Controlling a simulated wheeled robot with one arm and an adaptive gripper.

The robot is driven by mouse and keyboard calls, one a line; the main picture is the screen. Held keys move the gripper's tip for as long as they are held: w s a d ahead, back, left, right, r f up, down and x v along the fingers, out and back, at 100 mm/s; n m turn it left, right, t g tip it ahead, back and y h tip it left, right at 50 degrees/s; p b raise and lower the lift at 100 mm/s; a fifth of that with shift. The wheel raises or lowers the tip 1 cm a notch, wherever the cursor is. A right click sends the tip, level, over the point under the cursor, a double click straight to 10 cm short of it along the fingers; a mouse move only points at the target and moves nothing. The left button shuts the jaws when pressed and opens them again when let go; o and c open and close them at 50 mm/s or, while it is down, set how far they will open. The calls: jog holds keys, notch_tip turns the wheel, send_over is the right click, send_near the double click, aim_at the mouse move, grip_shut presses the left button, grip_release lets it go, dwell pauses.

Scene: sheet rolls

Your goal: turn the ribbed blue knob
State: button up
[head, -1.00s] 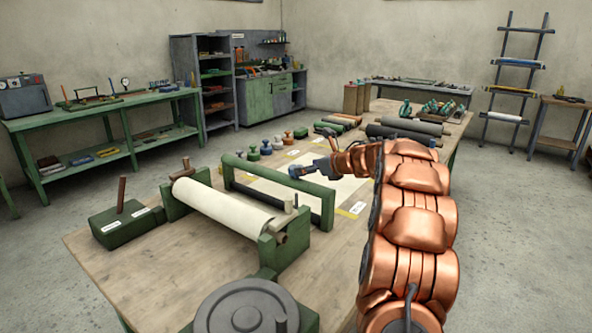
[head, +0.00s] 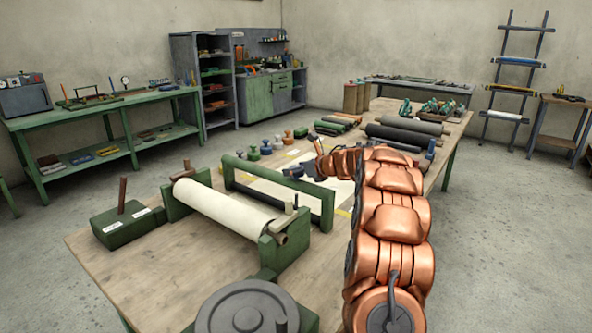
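My gripper (head: 296,171) is small and dark, reaching left from my copper arm above the white sheet, just beyond the green frame. It is nearer to me than the knob row and apart from the blue piece. A dark bluish patch shows at its tip, and I cannot tell if that is a finger or something held. The finger opening cannot be made out.
The green frame (head: 262,189) and a white roll on green supports (head: 225,207) stand in front of my gripper. Other small knobs, one green (head: 253,153), flank the blue piece. Dark rolls (head: 402,136) lie farther back. A grey handwheel (head: 247,308) is at the front.

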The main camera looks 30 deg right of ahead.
jog(key=c, duration=0.8)
jog(key=shift+c, duration=0.2)
jog(key=shift+f+m+h+b, duration=0.3)
jog(key=shift+h+b, duration=0.1)
jog(key=shift+b, duration=0.65)
jog(key=shift+b, duration=0.5)
jog(key=m+h+b, duration=0.1)
jog(key=h+b, duration=0.1)
jog(key=shift+m+b, duration=0.35)
jog(key=shift+m, duration=0.05)
jog(key=shift+a+r+m+h+b, duration=0.1)
jog(key=shift+r+m+h+b, duration=0.1)
jog(key=shift+m+h, duration=0.4)
jog(key=shift+r+m+h+b, duration=0.1)
jog(key=shift+m+h+b, duration=0.05)
jog(key=shift+m+h, duration=0.45)
jog(key=shift+r+m+g+h+p, duration=0.1)
jog(key=shift+m+g+h+p, duration=0.5)
jog(key=shift+m+h, duration=0.7)
jog(key=shift+h, duration=0.4)
